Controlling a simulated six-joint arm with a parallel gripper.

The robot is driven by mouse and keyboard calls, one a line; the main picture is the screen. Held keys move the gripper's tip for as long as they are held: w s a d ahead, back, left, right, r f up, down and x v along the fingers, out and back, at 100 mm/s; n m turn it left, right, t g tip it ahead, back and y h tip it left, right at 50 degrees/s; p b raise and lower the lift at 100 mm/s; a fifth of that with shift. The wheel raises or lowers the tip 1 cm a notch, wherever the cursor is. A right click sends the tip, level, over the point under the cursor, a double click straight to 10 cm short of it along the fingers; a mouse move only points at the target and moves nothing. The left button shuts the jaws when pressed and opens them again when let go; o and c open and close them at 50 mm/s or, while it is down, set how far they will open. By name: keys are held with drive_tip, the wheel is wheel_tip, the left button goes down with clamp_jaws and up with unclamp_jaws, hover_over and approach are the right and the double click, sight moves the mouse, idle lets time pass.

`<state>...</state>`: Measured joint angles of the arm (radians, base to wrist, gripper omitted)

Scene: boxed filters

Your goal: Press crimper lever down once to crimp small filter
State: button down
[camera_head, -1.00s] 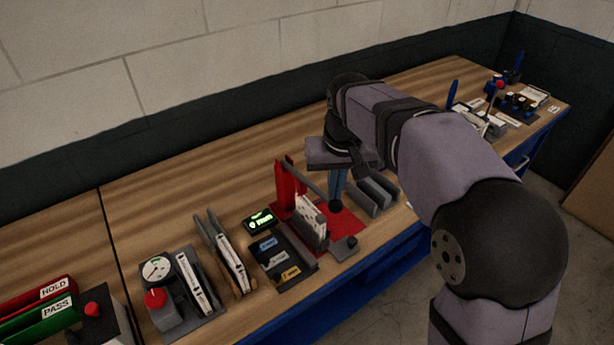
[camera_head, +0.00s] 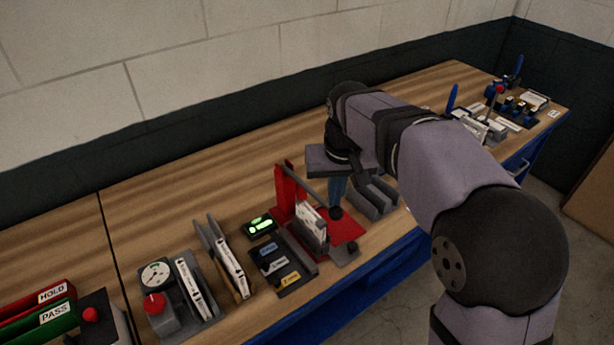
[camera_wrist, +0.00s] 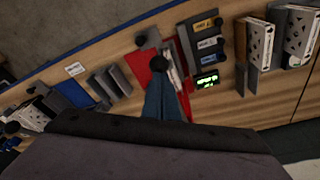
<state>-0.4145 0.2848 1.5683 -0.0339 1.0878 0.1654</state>
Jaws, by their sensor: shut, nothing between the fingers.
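The red crimper (camera_head: 287,190) stands on a red base near the bench's front edge. Its grey lever (camera_head: 312,184) slopes down to the right and ends in a black knob (camera_head: 335,213). A small white filter (camera_head: 311,221) stands upright at the crimper, left of the knob. My gripper (camera_head: 338,203) has shut blue fingers, pointing down with the tips at the top of the knob; they appear to touch it. The blue fingers also show in the wrist view (camera_wrist: 163,80), where the exact contact is hidden.
Left of the crimper are a green-lit display (camera_head: 260,226) and a dark tray with labelled slots (camera_head: 282,271). A grey slotted holder (camera_head: 374,198) stands close to the right. Bare wood lies behind the crimper.

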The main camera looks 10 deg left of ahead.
drive_tip(key=w+p+v, duration=0.1)
drive_tip(key=p+v, duration=0.6)
drive_tip(key=v, duration=0.1)
drive_tip(key=shift+w+a+r+p, duration=0.2)
drive_tip(key=shift+w+r+p, duration=0.15)
drive_tip(key=shift+r, duration=0.2)
drive_tip(key=shift+f, duration=0.1)
idle(0.3)
drive_tip(key=s+d+f+m+g+b, duration=0.2)
drive_tip(key=s+d+f+m+b, duration=0.1)
drive_tip(key=s+d+f, duration=1.5)
drive_tip(key=s+b, duration=0.1)
drive_tip(key=s, duration=0.2)
drive_tip(key=shift+f+h, duration=0.3)
